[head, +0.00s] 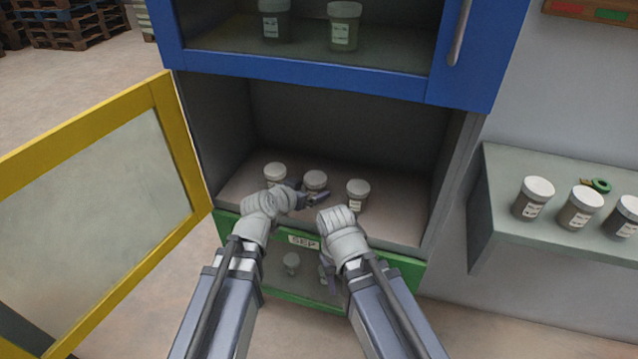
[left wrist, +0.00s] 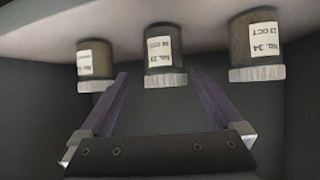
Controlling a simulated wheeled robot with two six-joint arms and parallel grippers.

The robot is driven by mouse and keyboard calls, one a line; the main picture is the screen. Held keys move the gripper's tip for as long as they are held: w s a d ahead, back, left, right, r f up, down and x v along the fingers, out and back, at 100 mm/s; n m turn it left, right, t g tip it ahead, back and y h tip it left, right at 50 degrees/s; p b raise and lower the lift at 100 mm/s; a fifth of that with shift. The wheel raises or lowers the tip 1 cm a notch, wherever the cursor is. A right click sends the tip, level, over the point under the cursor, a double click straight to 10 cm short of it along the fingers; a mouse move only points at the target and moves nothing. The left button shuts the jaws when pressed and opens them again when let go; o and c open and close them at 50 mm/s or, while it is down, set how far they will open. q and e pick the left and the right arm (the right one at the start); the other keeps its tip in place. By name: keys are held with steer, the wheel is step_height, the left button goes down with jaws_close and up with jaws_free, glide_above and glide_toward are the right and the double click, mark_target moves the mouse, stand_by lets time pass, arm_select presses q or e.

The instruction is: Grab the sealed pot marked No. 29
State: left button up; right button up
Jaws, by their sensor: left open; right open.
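Three grey pots with white lids stand in a row on the open middle shelf: a left pot (head: 275,174), a middle pot (head: 315,183) and a right pot (head: 358,196). My left gripper (head: 308,191) is open at the middle pot, its fingers partly covering it. The left wrist view appears upside down; there the middle pot (left wrist: 164,58) lies between the open fingers (left wrist: 158,85). Its small label seems to read No. 29, but is blurred. The pot at right there (left wrist: 255,48) reads No. 34; the label at left (left wrist: 95,58) is unreadable. My right gripper (head: 328,278) is open, low before the green drawer.
A yellow-framed door (head: 160,100) stands open at left. Above, a blue-framed door (head: 300,70) is shut over more pots. The green drawer front (head: 400,272) is labelled SEP. A side shelf (head: 500,190) at right holds three pots and a green ring.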

arm_select(q)
steer(key=shift+w+d+r, duration=0.15)
steer(key=shift+w+r, duration=0.1)
steer(key=shift+w, duration=0.05)
steer(key=shift+a+b+x, duration=0.15)
steer(key=shift+b+x, duration=0.8)
steer(key=shift+x, duration=1.05)
steer(key=shift+a+b+x, duration=0.15)
steer(key=shift+b+x, duration=0.8)
steer(key=shift+x, duration=1.05)
steer(key=shift+w+r, duration=0.1)
steer(key=shift+r, duration=0.05)
steer(key=c, duration=1.3)
